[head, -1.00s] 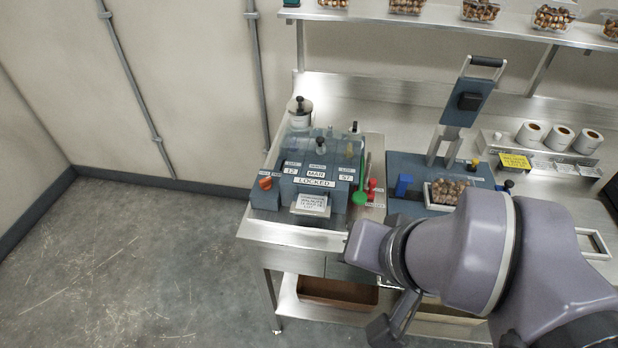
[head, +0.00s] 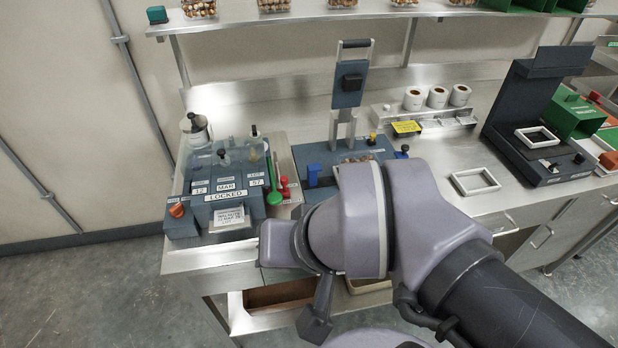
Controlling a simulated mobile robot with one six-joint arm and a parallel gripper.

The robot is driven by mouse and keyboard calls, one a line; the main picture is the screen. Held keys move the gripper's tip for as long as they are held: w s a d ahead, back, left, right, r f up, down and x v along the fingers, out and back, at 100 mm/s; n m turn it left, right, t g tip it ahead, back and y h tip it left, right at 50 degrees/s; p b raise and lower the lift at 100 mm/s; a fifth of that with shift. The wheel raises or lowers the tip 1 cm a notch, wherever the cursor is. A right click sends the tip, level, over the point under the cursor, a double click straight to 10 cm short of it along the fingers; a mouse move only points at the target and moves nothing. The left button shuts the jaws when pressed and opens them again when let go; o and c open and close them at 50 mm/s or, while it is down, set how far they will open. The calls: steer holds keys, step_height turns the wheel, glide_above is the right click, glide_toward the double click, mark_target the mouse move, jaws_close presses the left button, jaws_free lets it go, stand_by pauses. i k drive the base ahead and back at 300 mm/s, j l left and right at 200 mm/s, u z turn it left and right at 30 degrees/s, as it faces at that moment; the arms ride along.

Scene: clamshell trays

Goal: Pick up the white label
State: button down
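A white label (head: 229,217) with small printed text lies on the sloping front plate of the blue-grey date coder marked LOCKED (head: 208,190), on the left part of the steel bench. My arm reaches in from the lower right, and its lilac end links are just right of the coder's front. I cannot make out the fingers of my gripper; they are hidden or out of view. No contact between my arm and the label shows.
A press with a raised lid (head: 350,84) stands right of the coder, its tray partly behind my arm. A green-headed tool (head: 274,196) and red knobs (head: 285,187) stand between them. White label rolls (head: 437,97) sit behind.

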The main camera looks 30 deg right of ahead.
mark_target(222, 218)
steer(key=z, duration=1)
steer(key=u, duration=1.3)
steer(key=i+l+z, duration=0.15)
steer(key=i+l, duration=0.25)
steer(key=l, duration=0.1)
